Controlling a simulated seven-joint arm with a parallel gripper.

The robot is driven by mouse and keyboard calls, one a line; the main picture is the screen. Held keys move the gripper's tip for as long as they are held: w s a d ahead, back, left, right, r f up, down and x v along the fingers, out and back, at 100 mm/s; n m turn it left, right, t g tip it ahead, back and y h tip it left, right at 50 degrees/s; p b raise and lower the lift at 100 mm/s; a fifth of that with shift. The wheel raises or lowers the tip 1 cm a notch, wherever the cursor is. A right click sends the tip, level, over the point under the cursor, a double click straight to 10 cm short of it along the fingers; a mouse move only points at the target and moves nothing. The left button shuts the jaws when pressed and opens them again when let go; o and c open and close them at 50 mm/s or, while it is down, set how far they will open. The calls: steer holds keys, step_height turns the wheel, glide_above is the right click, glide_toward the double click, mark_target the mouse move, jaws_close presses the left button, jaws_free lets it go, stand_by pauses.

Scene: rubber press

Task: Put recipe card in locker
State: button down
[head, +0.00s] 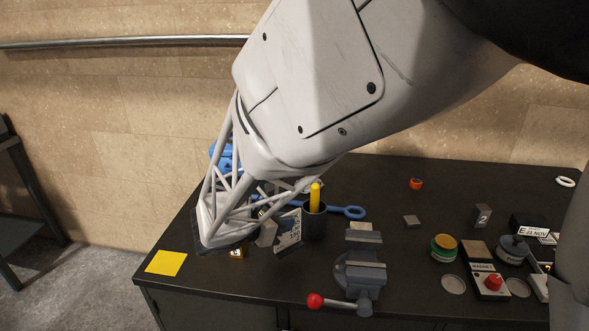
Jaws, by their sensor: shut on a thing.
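A white card with dark writing (289,229), which looks like the recipe card, stands steeply tilted near the left part of the dark table. My gripper (268,234) is at its left edge and appears shut on it. My lattice-framed wrist and arm come down from the upper right and hide part of the grip. I cannot tell whether the card's lower edge touches the table. No locker can be made out for certain; the front under the tabletop (215,309) is dark and only partly in view.
A dark cup (314,226) with a yellow-handled tool (315,195) stands just right of the card. A vise (358,277) with a red knob is in front. A yellow sheet (166,262) lies at the left corner. Jars (443,247) and a red-button box (490,283) crowd the right.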

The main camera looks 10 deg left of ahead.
steer(key=shift+w+a, duration=0.1)
steer(key=w+a, duration=0.3)
steer(key=w, duration=0.4)
steer(key=w+a+f, duration=0.1)
steer(key=w+a, duration=0.3)
steer(key=w, duration=0.3)
steer(key=shift+a+f, duration=0.15)
steer(key=shift+f, duration=0.1)
steer(key=shift+f, duration=1.75)
steer(key=shift+f, duration=0.1)
steer(key=c, duration=1.2)
jaws_free()
steer(key=shift+c, duration=0.2)
